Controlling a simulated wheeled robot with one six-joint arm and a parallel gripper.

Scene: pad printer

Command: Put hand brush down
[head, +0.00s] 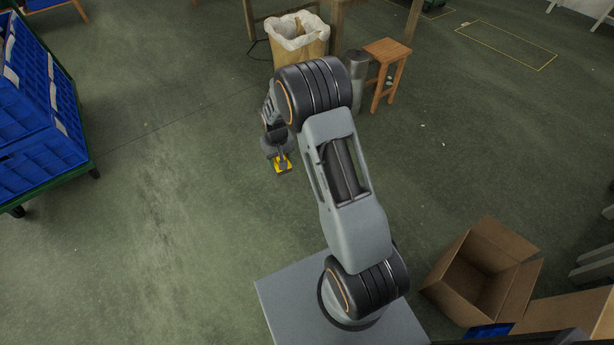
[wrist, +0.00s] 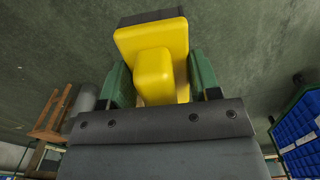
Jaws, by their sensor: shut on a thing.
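The hand brush (wrist: 158,45) is a yellow block with a yellow grip and a dark edge at its far end. In the wrist view it fills the upper middle, held between the two green fingers of my gripper (wrist: 160,85). In the head view the brush (head: 283,168) shows as a small yellow piece at the end of my arm, left of centre. My gripper (head: 280,154) is shut on it, above the green floor. The arm hides part of the gripper in the head view.
Blue crates (head: 38,100) on a green-framed cart stand at the left. A lined waste bin (head: 298,42), a grey cylinder (head: 357,66) and a wooden stool (head: 387,62) stand at the back. An open cardboard box (head: 483,270) is at lower right. The floor (head: 170,225) at left centre is clear.

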